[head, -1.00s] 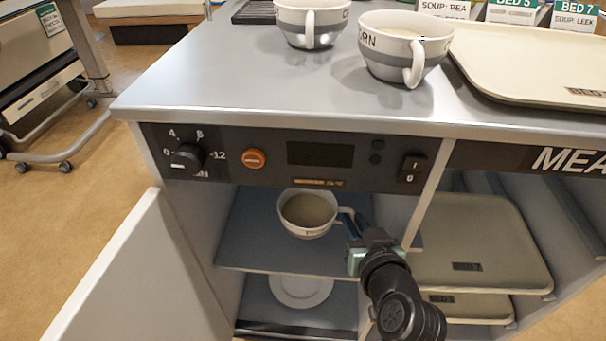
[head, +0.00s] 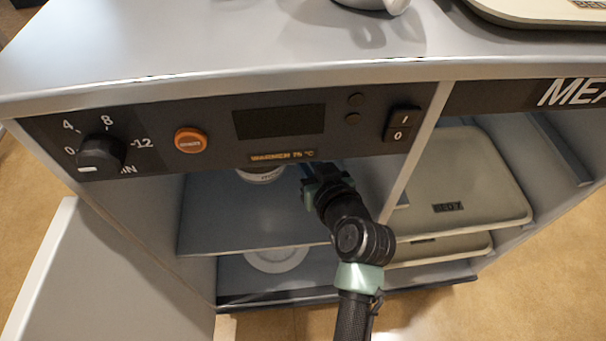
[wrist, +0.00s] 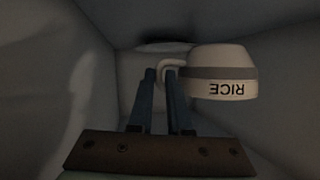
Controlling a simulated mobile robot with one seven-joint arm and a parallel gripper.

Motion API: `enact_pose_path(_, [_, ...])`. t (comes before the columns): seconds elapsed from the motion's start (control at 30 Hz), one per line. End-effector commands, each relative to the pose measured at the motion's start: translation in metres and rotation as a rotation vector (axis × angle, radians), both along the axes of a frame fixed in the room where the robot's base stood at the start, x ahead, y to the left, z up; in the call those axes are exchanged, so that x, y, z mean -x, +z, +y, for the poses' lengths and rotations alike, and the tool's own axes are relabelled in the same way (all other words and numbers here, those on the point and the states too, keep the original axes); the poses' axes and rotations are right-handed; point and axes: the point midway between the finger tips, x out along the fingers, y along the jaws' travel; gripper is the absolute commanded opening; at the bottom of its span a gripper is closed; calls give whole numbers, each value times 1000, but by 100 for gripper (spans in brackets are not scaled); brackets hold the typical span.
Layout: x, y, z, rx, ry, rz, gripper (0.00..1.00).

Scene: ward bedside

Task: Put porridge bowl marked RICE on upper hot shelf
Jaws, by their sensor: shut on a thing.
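The porridge bowl (head: 262,175) is inside the warmer compartment, over the upper hot shelf (head: 215,228). The front panel hides most of it in the head view. In the wrist view the bowl (wrist: 222,62) is pale with a grey band, and its label reads RICE, upside down in the picture. My gripper (head: 306,172) reaches in under the panel from the right. In the wrist view its blue fingers (wrist: 162,78) are shut on the bowl's handle. I cannot tell whether the bowl's base touches the shelf.
A white plate (head: 276,258) lies on the lower shelf. The warmer door (head: 110,270) stands open at the left. The control panel (head: 230,128) overhangs the compartment closely above my arm. Beige trays (head: 470,185) fill the right bay, past a divider.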

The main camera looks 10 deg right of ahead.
Motion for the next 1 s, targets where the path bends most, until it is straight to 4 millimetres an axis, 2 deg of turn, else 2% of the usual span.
enact_pose_path(0.3, [-1,-45,0,-2,-1,-5,0])
enact_pose_path(0.57, [-1,-44,0,-1,-1,-6,0])
enact_pose_path(0.73, [-1,-49,0,-2,-1,-6,0])
enact_pose_path(0.77, [0,-50,0,0,0,-1,22])
enact_pose_path(0.9, [0,-50,0,0,0,-1,47])
enact_pose_path(1.0, [0,-50,0,0,0,0,47])
